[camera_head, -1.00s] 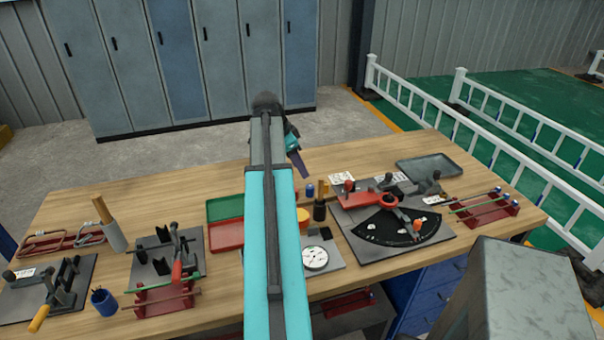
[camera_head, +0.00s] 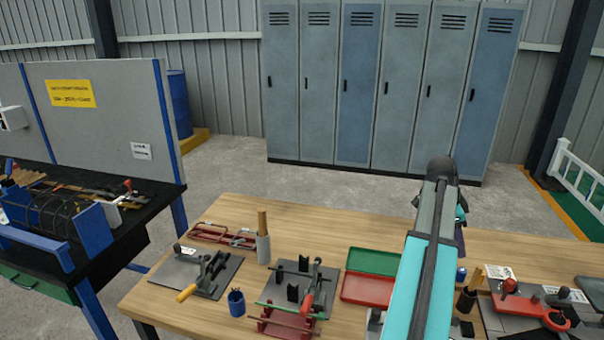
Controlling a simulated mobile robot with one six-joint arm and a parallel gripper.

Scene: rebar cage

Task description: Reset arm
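My arm (camera_head: 424,275) reaches out over the wooden workbench (camera_head: 235,215), right of the middle of the picture. My gripper (camera_head: 460,238) is at its far end, mostly hidden behind the arm's grey tip. Only a sliver of teal and a dark purple part shows, so I cannot tell whether the fingers are open or shut. Nothing held by it can be seen.
The bench carries a lever tool on a grey plate (camera_head: 212,270), a blue cup (camera_head: 236,302), a red rack (camera_head: 285,322), green (camera_head: 372,261) and red (camera_head: 368,287) trays, and a red-handled bender (camera_head: 530,308). A blue-framed station (camera_head: 75,190) stands left; lockers (camera_head: 350,90) stand behind.

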